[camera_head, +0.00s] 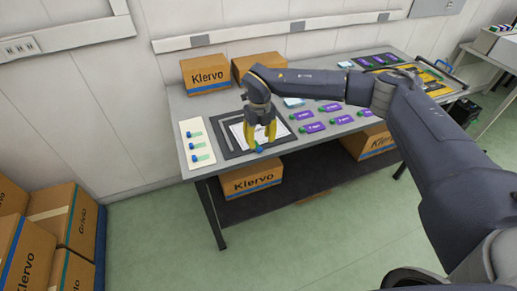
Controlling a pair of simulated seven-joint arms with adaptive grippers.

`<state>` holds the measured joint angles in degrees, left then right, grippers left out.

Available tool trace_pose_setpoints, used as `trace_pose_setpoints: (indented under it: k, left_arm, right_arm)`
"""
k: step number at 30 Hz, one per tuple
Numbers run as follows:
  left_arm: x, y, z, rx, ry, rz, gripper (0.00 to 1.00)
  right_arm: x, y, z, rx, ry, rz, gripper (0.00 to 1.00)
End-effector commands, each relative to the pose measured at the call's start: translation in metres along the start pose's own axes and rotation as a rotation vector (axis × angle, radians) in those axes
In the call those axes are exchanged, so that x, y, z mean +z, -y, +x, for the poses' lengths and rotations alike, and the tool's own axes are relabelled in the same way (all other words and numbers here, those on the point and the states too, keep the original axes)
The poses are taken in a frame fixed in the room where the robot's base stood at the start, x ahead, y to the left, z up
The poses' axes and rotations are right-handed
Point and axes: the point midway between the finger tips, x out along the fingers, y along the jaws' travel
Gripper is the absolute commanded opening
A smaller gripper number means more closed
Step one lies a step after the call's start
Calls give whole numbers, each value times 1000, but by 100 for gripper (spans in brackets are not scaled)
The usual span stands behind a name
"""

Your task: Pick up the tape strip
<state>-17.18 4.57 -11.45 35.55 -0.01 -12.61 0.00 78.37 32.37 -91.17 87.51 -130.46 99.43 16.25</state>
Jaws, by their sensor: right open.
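My right gripper (261,141), with yellow fingers, points down over the dark-framed mat (229,139) near the table's front edge. It is open. A small blue-green item (262,149) shows right at its fingertips; I cannot tell whether it touches them or what it is. A cream board (188,129) at the left end of the table carries short green strips with blue ends, such as the upper strip (196,135) and the lower strip (203,158). These may be the tape strips. The right gripper is to the right of this board. My left gripper is not in view.
Several purple labelled items with green ends, such as one purple item (312,127), lie right of the mat. Klervo cartons stand behind it, one carton (206,74) at the back left. A yellow tray (437,88) is at the far right. My right arm covers part of the table.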

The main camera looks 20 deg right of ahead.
Motion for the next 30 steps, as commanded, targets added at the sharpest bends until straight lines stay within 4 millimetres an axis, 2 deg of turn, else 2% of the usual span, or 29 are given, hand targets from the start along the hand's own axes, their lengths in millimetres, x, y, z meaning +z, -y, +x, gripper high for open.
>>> trace_pose_setpoints:
  k: [7, 18, 25, 26, 30]
  left_arm:
    - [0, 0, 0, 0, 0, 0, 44]
    - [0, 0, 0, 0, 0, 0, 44]
    - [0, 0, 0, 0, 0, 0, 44]
    - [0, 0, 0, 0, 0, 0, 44]
    - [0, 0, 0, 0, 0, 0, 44]
  right_arm:
    - [1, 0, 10, 0, 1, 0, 45]
    - [2, -1, 51, 0, 0, 0, 45]
    - [2, -1, 52, 0, 1, 0, 45]
    - [2, -1, 52, 0, 1, 0, 48]
    - [2, -1, 52, 0, 1, 0, 32]
